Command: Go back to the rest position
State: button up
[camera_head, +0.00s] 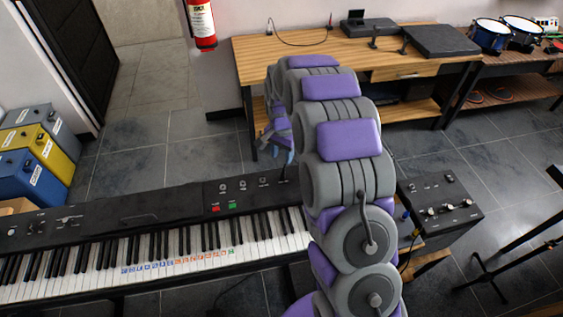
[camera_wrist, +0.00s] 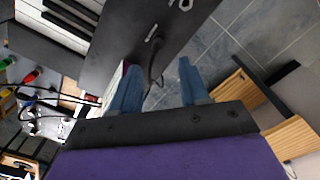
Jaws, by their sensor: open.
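My gripper (camera_wrist: 158,82) shows in the wrist view with its two blue fingers spread apart and nothing between them. Beyond the fingers are a dark panel edge with a cable and the grey floor tiles. In the head view my purple and grey arm rises across the middle and stretches away from the camera. My gripper is partly hidden there behind the arm, and its blue fingers (camera_head: 280,140) show low at the arm's far left side, in front of the wooden desk.
A keyboard (camera_head: 105,222) spans the lower left. A black control box (camera_head: 440,206) stands right of my arm. A wooden desk (camera_head: 262,62) is behind the arm. Metal boxes (camera_head: 47,143) stand at left, drums (camera_head: 490,37) at upper right. Tiled floor (camera_head: 150,130) is open between keyboard and desk.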

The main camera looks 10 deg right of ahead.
notch_tip(320, 180, up, 9)
jog(key=p, duration=0.1)
